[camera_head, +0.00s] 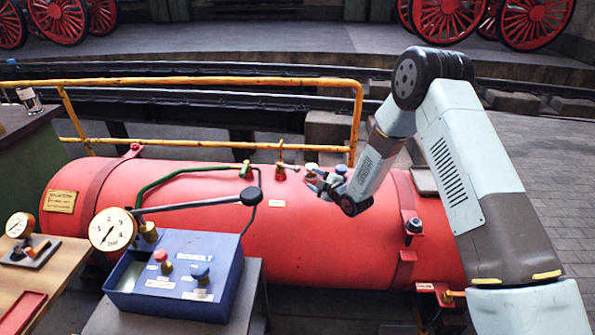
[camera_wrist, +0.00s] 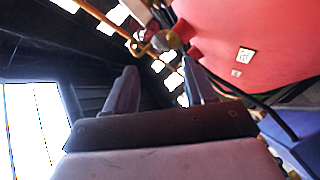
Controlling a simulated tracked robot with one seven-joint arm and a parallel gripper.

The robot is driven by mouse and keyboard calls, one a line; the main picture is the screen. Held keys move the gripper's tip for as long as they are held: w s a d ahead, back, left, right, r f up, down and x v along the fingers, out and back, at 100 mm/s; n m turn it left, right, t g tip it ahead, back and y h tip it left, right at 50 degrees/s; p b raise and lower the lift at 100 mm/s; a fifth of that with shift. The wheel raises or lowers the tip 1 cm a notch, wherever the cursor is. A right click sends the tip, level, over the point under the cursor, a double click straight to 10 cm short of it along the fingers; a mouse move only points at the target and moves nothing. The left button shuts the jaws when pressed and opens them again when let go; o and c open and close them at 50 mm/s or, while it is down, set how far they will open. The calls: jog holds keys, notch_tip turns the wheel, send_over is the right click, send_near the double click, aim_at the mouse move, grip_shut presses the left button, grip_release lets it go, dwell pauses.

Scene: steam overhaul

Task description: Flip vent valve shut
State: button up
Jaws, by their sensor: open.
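A long red tank (camera_head: 325,235) lies across the head view with small fittings along its top. One is a brass fitting with a red base and an upright yellow lever (camera_head: 281,168); I take it for the vent valve, but its label is too small to read. My gripper (camera_head: 318,184) is above the tank, just right of this fitting, open and empty. A brass fitting (camera_head: 311,170) is partly behind the gripper. In the wrist view, a brass valve part (camera_wrist: 148,42) shows beyond and between the two open fingers (camera_wrist: 160,86), apart from them.
A blue pump box (camera_head: 180,275) with a black-knobbed lever (camera_head: 250,196) and a round gauge (camera_head: 112,229) stands in front of the tank. A green pipe (camera_head: 185,174) runs to the tank top. A yellow railing (camera_head: 210,81) stands behind. A wooden bench (camera_head: 60,265) is at left.

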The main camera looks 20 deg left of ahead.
aim_at(299, 171)
jog(key=x, duration=1.2)
jog(key=shift+a, duration=0.1)
jog(key=shift+f, duration=0.1)
grip_shut()
